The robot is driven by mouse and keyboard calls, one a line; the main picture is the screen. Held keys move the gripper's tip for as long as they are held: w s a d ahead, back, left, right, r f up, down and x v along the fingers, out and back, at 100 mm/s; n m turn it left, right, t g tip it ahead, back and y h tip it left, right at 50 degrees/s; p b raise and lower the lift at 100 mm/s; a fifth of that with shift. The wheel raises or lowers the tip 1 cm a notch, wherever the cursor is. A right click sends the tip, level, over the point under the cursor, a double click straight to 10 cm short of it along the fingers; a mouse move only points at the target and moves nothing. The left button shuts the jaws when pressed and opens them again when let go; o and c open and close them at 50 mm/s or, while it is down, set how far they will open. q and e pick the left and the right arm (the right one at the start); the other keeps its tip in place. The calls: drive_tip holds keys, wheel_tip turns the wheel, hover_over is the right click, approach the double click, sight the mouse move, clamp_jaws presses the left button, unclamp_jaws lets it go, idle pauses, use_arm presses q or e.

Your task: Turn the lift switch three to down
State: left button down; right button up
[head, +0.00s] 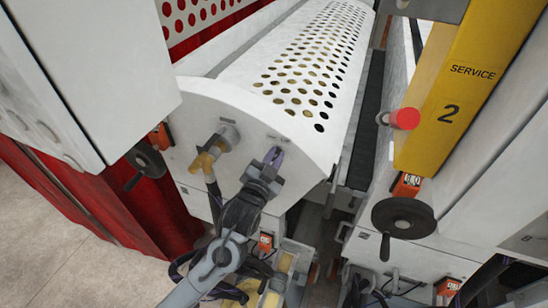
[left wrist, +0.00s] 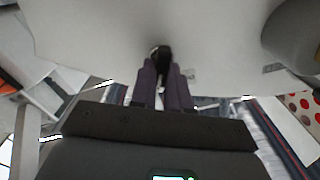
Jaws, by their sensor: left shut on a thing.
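My left gripper (head: 273,157) reaches up to the white rounded end panel (head: 230,115) of the perforated roller cover. In the left wrist view its two purple fingers (left wrist: 161,68) are closed on a small dark switch knob (left wrist: 161,54) on the white panel. The fingers hide most of the knob, so I cannot tell which way it points. In the head view the knob is hidden behind the gripper. My right gripper is not in view.
A yellow pipe fitting (head: 207,160) with a hose sticks out left of my gripper. Black handwheels stand at left (head: 147,160) and right (head: 404,218). A red button (head: 404,118) is beside the yellow "SERVICE 2" post (head: 455,100). Free floor (head: 45,240) shows at lower left.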

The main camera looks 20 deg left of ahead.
use_arm(q)
drive_tip(key=shift+n, duration=0.3)
drive_tip(key=shift+a+n+p, duration=0.2)
drive_tip(key=shift+n+p, duration=0.7)
drive_tip(key=shift+n, duration=1.85)
drive_tip(key=shift+a+n+p, duration=0.2)
drive_tip(key=shift+n+p, duration=0.65)
drive_tip(key=shift+n, duration=1.9)
drive_tip(key=c, duration=1.1)
unclamp_jaws()
drive_tip(key=shift+s, duration=0.1)
